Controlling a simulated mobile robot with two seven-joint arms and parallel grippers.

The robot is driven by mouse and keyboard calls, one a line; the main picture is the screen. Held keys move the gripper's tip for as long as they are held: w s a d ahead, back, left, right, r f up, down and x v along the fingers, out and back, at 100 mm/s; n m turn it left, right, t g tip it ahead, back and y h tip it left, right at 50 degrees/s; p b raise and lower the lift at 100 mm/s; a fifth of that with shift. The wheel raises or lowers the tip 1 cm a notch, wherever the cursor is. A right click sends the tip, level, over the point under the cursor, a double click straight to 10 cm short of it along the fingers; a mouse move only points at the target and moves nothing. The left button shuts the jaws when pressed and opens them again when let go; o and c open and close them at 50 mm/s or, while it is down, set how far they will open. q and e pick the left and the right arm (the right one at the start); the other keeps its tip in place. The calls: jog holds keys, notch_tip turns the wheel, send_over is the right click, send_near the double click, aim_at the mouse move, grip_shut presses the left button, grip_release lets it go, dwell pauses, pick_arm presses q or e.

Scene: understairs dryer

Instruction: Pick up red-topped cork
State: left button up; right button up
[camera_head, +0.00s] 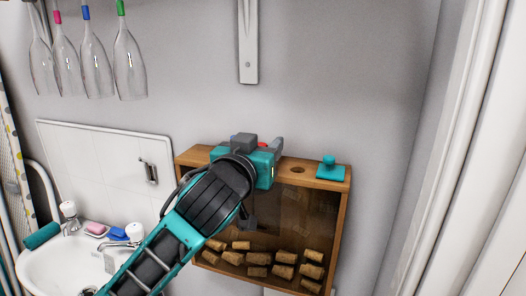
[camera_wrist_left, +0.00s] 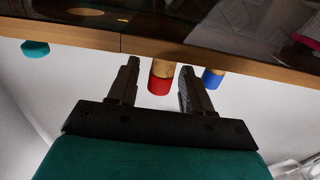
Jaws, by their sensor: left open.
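The red-topped cork (camera_wrist_left: 159,84) stands out from the wooden box's edge between the two fingers of my left gripper (camera_wrist_left: 158,66). The gripper is open, with a gap visible on each side of the cork. In the head view, my left gripper (camera_head: 260,143) is over the top board of the wooden box (camera_head: 340,212), and only a bit of the red top (camera_head: 263,145) shows. A blue-topped cork (camera_wrist_left: 212,79) is just outside the right finger in the left wrist view. My right gripper is in neither view.
A teal knobbed piece (camera_head: 329,171) sits on the box's top at right, beside a round hole (camera_head: 297,170). Several loose corks (camera_head: 284,257) lie inside behind the dark front. Glasses (camera_head: 128,62) hang at upper left; a sink (camera_head: 45,264) is at lower left.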

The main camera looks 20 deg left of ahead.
aim_at(261, 144)
pick_arm(q)
jog(key=shift+s, duration=0.2)
jog(key=shift+r, duration=0.1)
jog(key=shift+c, duration=0.7)
jog(key=c, duration=0.5)
notch_tip(261, 144, up, 20)
